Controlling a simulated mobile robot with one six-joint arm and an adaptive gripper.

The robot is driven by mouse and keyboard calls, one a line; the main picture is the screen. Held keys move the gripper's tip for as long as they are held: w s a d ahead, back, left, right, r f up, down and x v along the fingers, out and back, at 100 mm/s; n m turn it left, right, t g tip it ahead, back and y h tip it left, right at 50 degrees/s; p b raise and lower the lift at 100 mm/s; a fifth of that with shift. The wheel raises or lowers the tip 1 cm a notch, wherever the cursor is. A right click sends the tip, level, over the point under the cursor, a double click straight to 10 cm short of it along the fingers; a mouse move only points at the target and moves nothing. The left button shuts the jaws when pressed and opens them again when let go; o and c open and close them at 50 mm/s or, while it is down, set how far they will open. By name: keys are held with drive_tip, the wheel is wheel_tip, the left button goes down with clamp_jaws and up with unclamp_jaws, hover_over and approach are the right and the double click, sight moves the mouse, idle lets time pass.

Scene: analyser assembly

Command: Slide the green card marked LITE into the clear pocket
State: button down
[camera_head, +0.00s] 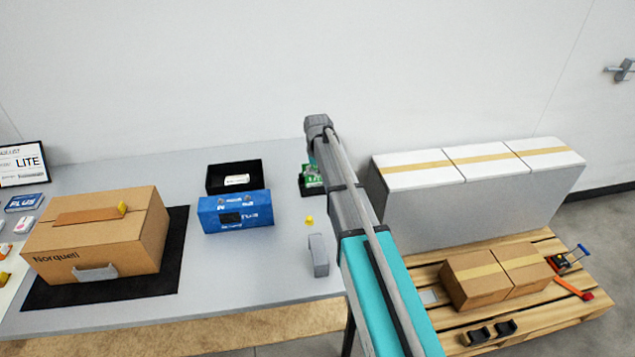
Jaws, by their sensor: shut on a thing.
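A green card-like thing with white print (312,175) shows at the back right of the table, just left of my forearm, above or in a small black holder (309,192). Its print is too small to read. My arm reaches up from the bottom right, and its wrist bends down behind the forearm beside the green thing. My gripper's fingers are hidden there, so its hold on the green thing cannot be seen. I cannot make out a clear pocket for certain.
A cardboard Norquell box (100,236) sits on a black mat (177,262). A grey block (318,256) stands near the front edge. A framed LITE sign (22,165) stands far left.

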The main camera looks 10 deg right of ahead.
drive_tip(key=shift+r+p, duration=1.4)
drive_tip(key=shift+r, duration=0.05)
drive_tip(key=shift+r, duration=0.25)
drive_tip(key=shift+r+p, duration=0.7)
drive_tip(key=shift+p, duration=0.2)
drive_tip(key=shift+r, duration=0.2)
wheel_tip(320, 180, up, 5)
drive_tip(key=p, duration=0.5)
drive_tip(key=shift+r+p, duration=0.15)
drive_tip(key=shift+p, duration=0.2)
